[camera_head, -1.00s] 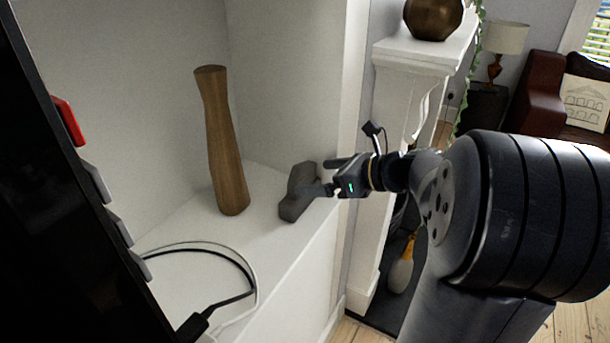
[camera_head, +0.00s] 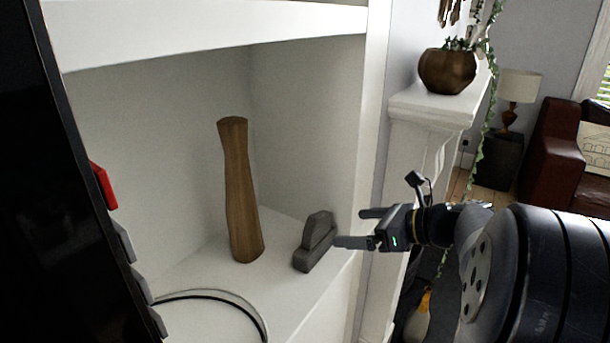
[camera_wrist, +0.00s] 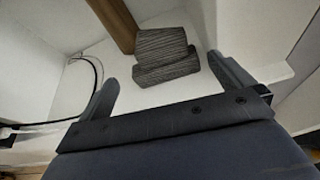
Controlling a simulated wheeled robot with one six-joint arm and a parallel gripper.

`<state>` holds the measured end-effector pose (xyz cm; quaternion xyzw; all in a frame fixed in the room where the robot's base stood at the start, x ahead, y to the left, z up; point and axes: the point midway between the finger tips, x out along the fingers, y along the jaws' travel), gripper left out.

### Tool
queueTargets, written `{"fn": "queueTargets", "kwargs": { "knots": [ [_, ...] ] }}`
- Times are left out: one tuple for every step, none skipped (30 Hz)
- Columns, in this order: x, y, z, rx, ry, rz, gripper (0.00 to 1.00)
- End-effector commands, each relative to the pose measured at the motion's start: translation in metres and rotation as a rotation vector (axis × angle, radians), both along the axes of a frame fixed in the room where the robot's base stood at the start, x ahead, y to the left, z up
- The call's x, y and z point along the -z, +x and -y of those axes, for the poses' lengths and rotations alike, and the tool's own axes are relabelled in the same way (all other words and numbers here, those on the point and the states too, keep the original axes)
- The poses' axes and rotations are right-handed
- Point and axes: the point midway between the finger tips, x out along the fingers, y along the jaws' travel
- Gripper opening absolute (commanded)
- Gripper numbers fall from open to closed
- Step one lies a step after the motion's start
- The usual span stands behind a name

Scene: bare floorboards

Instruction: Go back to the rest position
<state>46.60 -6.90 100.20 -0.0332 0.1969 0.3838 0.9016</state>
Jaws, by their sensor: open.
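My gripper (camera_head: 352,228) is open and empty in the head view, its fingers pointing left toward the white alcove shelf. A dark grey stepped block (camera_head: 315,242) sits on the shelf just left of the fingertips. In the wrist view the two fingers (camera_wrist: 168,88) are spread wide, and the ribbed grey block (camera_wrist: 163,55) lies ahead, between and beyond them. Whether a fingertip touches the block cannot be told from the head view.
A tall wooden vase (camera_head: 240,190) stands on the shelf left of the block. A cable (camera_head: 215,297) curls at the shelf's front left. A white mantelpiece (camera_head: 432,108) with a brown pot (camera_head: 447,72) stands behind my arm. A red-brown sofa (camera_head: 552,150) is far right.

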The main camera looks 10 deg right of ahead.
Motion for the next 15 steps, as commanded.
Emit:
{"fn": "queueTargets", "kwargs": {
  "knots": [
    [0.004,0.004,-0.005,-0.004,0.001,-0.002,1.00],
    [0.005,0.006,-0.008,-0.004,0.001,-0.002,1.00],
    [0.008,0.010,-0.012,-0.005,0.000,-0.002,1.00],
    [0.010,0.013,-0.016,-0.005,0.000,-0.002,1.00],
    [0.012,0.016,-0.019,-0.005,0.001,-0.002,1.00],
    [0.014,0.021,-0.024,-0.005,0.001,-0.002,1.00],
    [0.017,0.024,-0.028,-0.006,0.001,-0.002,1.00],
    [0.019,0.027,-0.031,-0.006,0.001,-0.003,1.00],
    [0.022,0.032,-0.036,-0.006,0.001,-0.003,1.00],
    [0.024,0.035,-0.040,-0.004,0.001,-0.003,1.00],
    [0.026,0.039,-0.044,-0.005,0.001,-0.002,1.00],
    [0.029,0.043,-0.049,-0.005,0.000,-0.002,1.00],
    [0.031,0.047,-0.053,-0.005,0.000,-0.002,1.00],
    [0.033,0.050,-0.056,-0.004,0.001,-0.003,1.00],
    [0.036,0.055,-0.061,-0.005,0.000,-0.002,1.00]
  ]
}}
